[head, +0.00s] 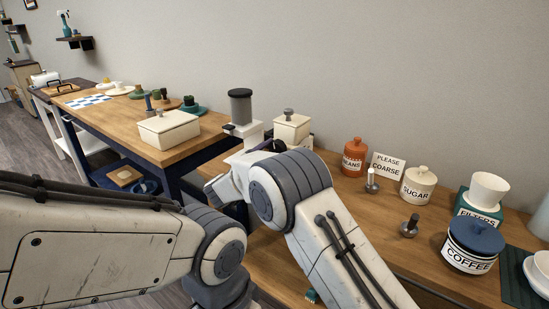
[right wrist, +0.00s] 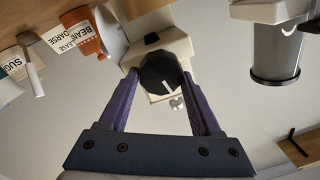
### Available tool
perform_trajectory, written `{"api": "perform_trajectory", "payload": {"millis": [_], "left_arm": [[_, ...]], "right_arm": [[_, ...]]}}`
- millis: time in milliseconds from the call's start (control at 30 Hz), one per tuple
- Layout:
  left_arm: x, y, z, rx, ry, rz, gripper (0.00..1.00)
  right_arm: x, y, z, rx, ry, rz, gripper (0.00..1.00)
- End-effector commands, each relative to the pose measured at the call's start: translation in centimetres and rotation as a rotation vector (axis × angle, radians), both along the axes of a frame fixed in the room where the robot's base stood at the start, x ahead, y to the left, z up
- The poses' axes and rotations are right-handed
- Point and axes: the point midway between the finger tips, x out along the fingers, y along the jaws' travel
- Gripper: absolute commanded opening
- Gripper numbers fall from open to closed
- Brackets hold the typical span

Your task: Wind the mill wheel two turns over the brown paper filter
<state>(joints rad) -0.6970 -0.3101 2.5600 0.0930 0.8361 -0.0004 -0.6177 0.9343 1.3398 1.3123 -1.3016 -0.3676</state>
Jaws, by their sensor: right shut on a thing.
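My right gripper (right wrist: 160,79) has its two purple fingers on either side of a round black wheel (right wrist: 158,70) with a white mark, shut on it. The wheel sits on the front of a cream mill body (right wrist: 164,36), which shows upside down in the right wrist view. In the head view, the cream mill (head: 291,130) with a grey knob on top stands behind my right arm, and most of that gripper is hidden. My left arm comes in from the left; its gripper is out of view. I cannot make out the brown paper filter.
A white appliance with a grey cylinder (head: 240,108) stands just left of the mill. To the right are the beans jar (head: 354,157), a sign (head: 388,169), the sugar jar (head: 418,187), the coffee jar (head: 470,246) and the filters box (head: 480,211).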

Motion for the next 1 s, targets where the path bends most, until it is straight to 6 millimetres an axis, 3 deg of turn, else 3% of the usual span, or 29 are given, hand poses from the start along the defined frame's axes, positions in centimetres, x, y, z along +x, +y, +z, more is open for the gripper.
{"api": "perform_trajectory", "payload": {"millis": [33,1000], "left_arm": [[0.0,0.0,-1.3,0.000,0.000,0.000,0.95],[0.0,0.0,-13.4,0.000,0.000,0.000,0.95]], "right_arm": [[-0.1,0.1,-0.7,0.037,-0.027,0.001,0.09],[-0.2,0.1,-1.3,0.785,-0.568,0.001,0.09]]}}
